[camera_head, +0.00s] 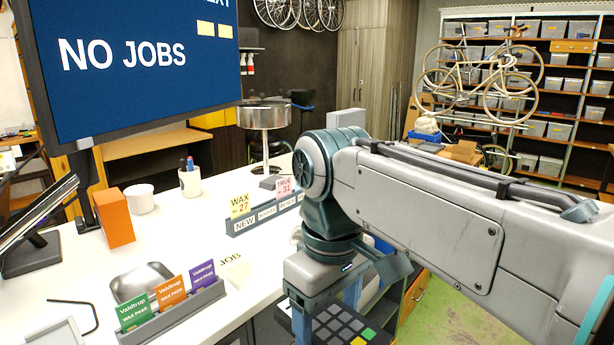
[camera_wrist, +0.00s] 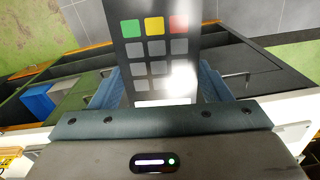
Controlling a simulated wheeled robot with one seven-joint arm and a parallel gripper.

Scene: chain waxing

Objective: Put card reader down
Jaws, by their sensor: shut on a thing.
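The card reader (camera_head: 341,325) is a dark slab with grey keys and coloured keys, cut off by the bottom of the head view. In the wrist view the card reader (camera_wrist: 157,55) shows green, yellow and red keys and lies between both blue-grey fingers. My gripper (camera_wrist: 158,88) is shut on it. In the head view my gripper (camera_head: 343,292) points down beside the right edge of the white counter (camera_head: 222,222). The reader looks held in the air past that edge, apart from the counter top. Its lower end is hidden.
On the counter stand a wax-pass card rack (camera_head: 172,312), a metal dish (camera_head: 143,281), an orange box (camera_head: 115,218), a pen cup (camera_head: 190,181) and a sign rack (camera_head: 265,214). A hex key (camera_head: 82,312) lies at front left. The counter's middle is fairly clear. Open compartments (camera_wrist: 60,98) lie below the gripper.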

